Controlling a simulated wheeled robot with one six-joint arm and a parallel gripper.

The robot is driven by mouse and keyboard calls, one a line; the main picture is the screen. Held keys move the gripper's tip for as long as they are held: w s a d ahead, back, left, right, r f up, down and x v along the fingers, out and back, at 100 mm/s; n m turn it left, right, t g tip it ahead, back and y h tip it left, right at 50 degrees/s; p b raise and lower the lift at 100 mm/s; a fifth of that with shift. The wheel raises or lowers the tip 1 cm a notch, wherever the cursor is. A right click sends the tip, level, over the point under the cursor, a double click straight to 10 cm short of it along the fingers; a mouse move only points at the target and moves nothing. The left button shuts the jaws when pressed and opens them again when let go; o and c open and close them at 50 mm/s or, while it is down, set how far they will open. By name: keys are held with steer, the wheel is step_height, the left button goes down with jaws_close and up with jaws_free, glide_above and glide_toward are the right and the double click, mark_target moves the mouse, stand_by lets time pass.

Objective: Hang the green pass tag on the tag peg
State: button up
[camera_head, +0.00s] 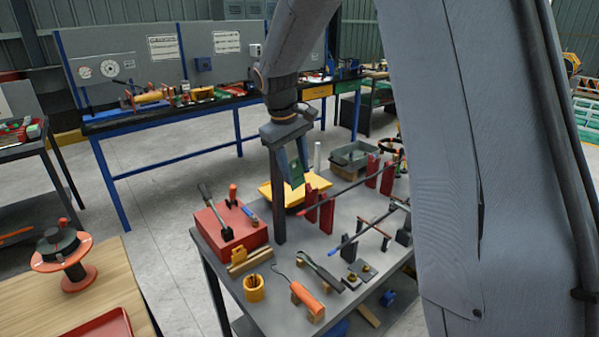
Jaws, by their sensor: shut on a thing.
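My gripper (291,152) points down above the grey work table (222,252), near its far edge. It is shut on the green pass tag (296,174), which hangs tilted below the fingers. The tag is small in this view, and its hole or loop cannot be made out. No tag peg can be clearly made out; my gripper and the tag may hide part of that area.
A red box (228,231) with tools stands on the table's left. Red uprights (326,214) bear a long bar to the right. An orange-handled hook (307,301) and yellow cup (254,289) are in front.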

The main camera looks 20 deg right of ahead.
steer(key=shift+w+a+f, duration=0.1)
steer(key=shift+w+a, duration=0.1)
steer(key=shift+w, duration=0.25)
steer(key=shift+w+a+f, duration=0.1)
steer(key=shift+w+a, duration=0.05)
steer(key=shift+w, duration=0.25)
steer(key=shift+w+a+f, duration=0.2)
steer(key=shift+w+f, duration=0.05)
steer(key=shift+w, duration=0.2)
steer(key=shift+f, duration=0.1)
steer(key=o, duration=1.1)
